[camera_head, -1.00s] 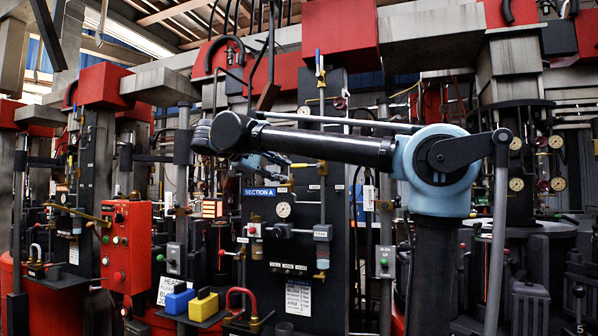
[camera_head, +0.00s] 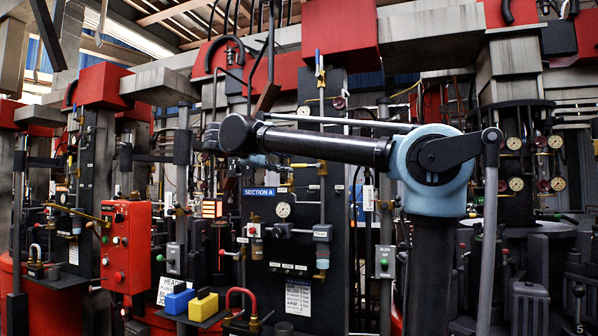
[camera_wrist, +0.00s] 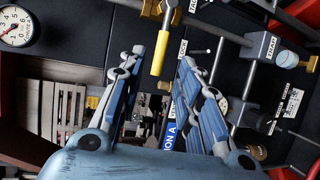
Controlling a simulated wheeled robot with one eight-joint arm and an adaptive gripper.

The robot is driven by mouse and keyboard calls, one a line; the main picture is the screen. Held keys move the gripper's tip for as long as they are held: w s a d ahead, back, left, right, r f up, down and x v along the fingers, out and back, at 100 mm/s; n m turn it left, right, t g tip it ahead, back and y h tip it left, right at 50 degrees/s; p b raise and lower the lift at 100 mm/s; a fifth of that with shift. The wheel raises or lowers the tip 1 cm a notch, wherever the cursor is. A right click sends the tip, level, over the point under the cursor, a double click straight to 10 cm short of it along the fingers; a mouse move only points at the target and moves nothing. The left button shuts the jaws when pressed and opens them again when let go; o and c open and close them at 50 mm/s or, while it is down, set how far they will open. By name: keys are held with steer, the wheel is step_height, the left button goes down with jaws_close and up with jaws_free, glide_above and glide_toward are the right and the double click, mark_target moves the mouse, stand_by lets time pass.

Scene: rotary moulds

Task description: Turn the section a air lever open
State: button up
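The section A panel is a dark upright board with a blue "SECTION A" sign (camera_head: 259,192) in the head view. In the wrist view, a lever with a yellow handle (camera_wrist: 160,54) hangs from a brass fitting at the top; its label is too small to read for sure. My gripper (camera_wrist: 163,60) is open, its two blue-grey fingers on either side of the lower part of the handle in the picture. Gaps show on both sides, so I see no contact; the depth between them is unclear.
A round gauge (camera_wrist: 17,27) is at the wrist view's upper left. A grey valve block (camera_wrist: 262,47) and pipes are at the right. In the head view, a red control box (camera_head: 127,245) and blue and yellow blocks (camera_head: 204,306) stand left of the panel.

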mark_target(296, 166)
steer(key=x, duration=0.7)
steer(key=shift+w+d+f, duration=0.1)
steer(key=shift+w+d, duration=0.1)
jaws_close()
